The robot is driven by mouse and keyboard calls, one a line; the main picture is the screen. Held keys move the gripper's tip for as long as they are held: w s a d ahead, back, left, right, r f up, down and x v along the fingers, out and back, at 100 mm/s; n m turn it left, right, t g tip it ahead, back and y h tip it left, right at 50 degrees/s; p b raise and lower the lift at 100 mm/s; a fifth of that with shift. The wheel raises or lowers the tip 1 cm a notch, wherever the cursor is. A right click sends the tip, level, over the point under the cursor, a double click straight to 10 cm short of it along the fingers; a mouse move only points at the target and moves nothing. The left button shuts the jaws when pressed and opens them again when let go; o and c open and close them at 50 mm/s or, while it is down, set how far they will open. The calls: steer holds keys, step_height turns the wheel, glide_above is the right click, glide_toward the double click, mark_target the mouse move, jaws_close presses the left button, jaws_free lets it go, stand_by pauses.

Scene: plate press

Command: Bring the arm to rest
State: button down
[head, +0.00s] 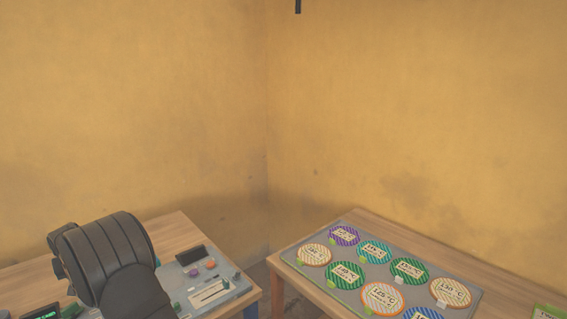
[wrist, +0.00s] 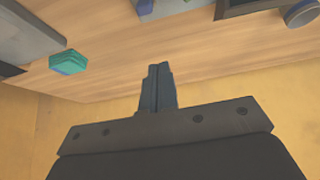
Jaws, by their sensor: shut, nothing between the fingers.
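My gripper (wrist: 157,78) shows in the wrist view with its two dark fingers together and nothing between them. It is apart from the wooden tabletop (wrist: 120,75), which fills the upper part of that view. In the head view my dark arm is at the lower left, in front of the left table (head: 165,229). The gripper itself cannot be made out in the head view.
A grey control panel (head: 222,274) with a slider and coloured buttons sits on the left table. A grey tray (head: 292,258) of several round labelled plates lies on the right table. A teal block (wrist: 68,62) shows in the wrist view. A gap separates the tables.

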steer(key=shift+s+d+f, duration=0.15)
steer(key=shift+d+f, duration=0.05)
steer(key=shift+f, duration=1.1)
steer(key=shift+s+d+f, duration=0.15)
steer(key=shift+f, duration=1.1)
steer(key=shift+r, duration=0.1)
step_height(320, 180, up, 6)
steer(key=r, duration=0.1)
step_height(320, 180, down, 7)
steer(key=shift+w+a+f, duration=0.15)
steer(key=shift+f, duration=0.05)
steer(key=shift+w+a+r, duration=0.55)
steer(key=shift+a+r, duration=0.05)
steer(key=shift+r, duration=0.2)
step_height(320, 180, up, 10)
steer(key=s+r+n+h, duration=0.1)
steer(key=s+n, duration=0.1)
steer(key=n, duration=0.6)
steer(key=s+a+r+n+h, duration=0.1)
steer(key=s+n+h, duration=0.1)
steer(key=n, duration=0.6)
steer(key=shift+s+r, duration=0.15)
steer(key=shift+s, duration=0.65)
